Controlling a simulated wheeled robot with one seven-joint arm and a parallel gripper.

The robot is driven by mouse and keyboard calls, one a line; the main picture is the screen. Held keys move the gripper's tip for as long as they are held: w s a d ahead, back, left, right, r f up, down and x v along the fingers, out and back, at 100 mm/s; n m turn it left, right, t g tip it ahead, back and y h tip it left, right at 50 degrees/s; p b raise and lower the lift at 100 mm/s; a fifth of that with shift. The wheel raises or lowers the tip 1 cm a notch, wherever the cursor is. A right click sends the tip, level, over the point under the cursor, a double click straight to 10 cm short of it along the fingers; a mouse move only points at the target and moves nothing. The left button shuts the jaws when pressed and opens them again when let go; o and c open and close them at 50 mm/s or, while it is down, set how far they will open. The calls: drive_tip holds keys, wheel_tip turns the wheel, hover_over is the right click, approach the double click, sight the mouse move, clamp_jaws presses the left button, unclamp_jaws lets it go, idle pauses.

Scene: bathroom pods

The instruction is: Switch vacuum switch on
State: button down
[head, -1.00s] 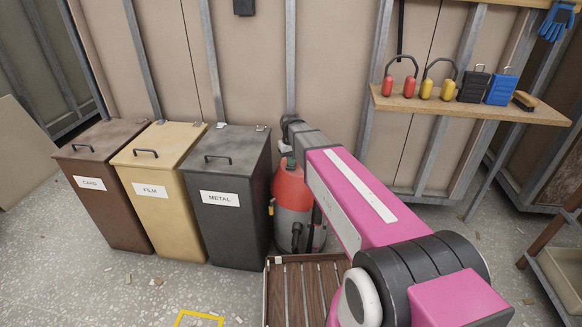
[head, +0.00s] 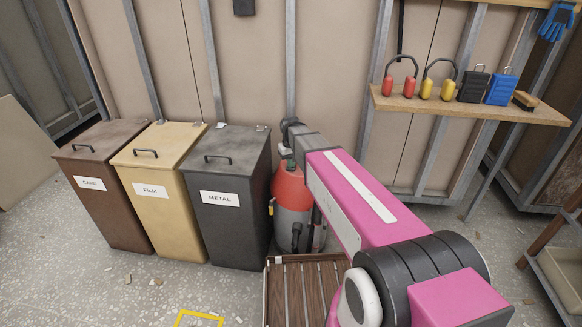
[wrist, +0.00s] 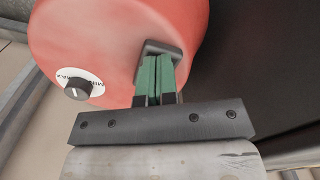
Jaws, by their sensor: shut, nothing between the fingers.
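The vacuum (head: 291,190) stands on the floor against the back wall, with a red top and a grey body, partly hidden behind my arm in the head view. In the wrist view its red top (wrist: 115,35) fills the upper part. A black rotary knob (wrist: 77,88) with a white MIN/MAX dial is on the left of it. A dark recessed switch housing (wrist: 168,48) lies right at the green fingertips of my gripper (wrist: 155,72). My gripper is shut and empty, and its tips cover the switch itself, so its position is hidden.
A dark METAL bin (head: 228,215) stands close left of the vacuum, beside FILM (head: 160,205) and CARD (head: 105,195) bins. A slatted wooden crate (head: 305,290) lies in front. A shelf (head: 450,108) with ear defenders is at right.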

drive_tip(key=shift+f, duration=0.2)
drive_tip(key=shift+r, duration=3.55)
drive_tip(key=shift+s, duration=0.1)
